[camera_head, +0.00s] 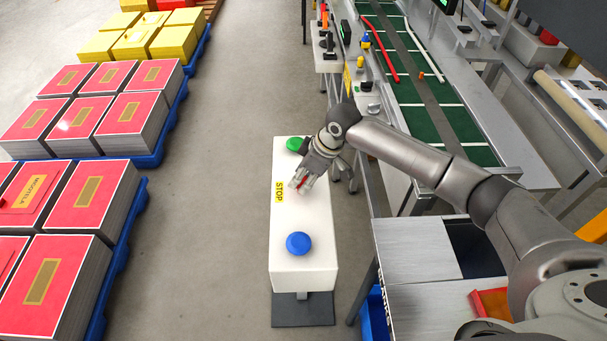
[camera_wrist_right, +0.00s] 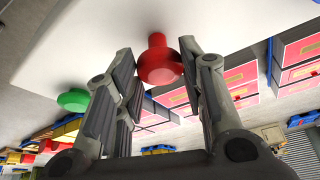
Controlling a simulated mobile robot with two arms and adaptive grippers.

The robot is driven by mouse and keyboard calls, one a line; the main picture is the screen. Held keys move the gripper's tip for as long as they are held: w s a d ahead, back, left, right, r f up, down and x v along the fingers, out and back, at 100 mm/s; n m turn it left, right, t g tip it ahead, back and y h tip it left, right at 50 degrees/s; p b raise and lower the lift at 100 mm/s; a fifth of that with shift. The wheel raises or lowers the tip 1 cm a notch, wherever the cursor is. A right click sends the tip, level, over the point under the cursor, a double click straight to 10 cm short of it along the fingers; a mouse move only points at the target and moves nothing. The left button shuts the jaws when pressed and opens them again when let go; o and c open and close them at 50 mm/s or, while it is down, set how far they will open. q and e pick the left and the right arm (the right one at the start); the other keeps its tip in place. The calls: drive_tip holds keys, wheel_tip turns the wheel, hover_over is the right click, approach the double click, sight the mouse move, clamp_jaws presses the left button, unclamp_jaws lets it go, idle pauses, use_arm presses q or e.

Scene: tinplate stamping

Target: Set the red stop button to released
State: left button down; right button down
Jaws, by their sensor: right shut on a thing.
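The red stop button (camera_wrist_right: 160,66) sticks out of the white control box (camera_head: 288,215), beside the yellow STOP label (camera_head: 279,191). It has a round red head on a narrower stem. My right gripper (camera_head: 303,184) reaches over the middle of the box, and its fingers are closed on the button from both sides. In the head view the gripper hides most of the button. My left gripper is not in view.
A blue button (camera_head: 298,243) sits at the near end of the box and a green button (camera_head: 294,143) at the far end. A conveyor (camera_head: 430,95) stands to the right. Pallets with red-topped stacks (camera_head: 95,197) stand to the left, across clear floor.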

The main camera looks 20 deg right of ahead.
drive_tip(key=shift+w+r, duration=0.15)
drive_tip(key=shift+r, duration=0.1)
drive_tip(key=c, duration=1.1)
unclamp_jaws()
drive_tip(key=shift+r, duration=0.1)
drive_tip(key=shift+o, duration=1)
drive_tip(key=v, duration=1.2)
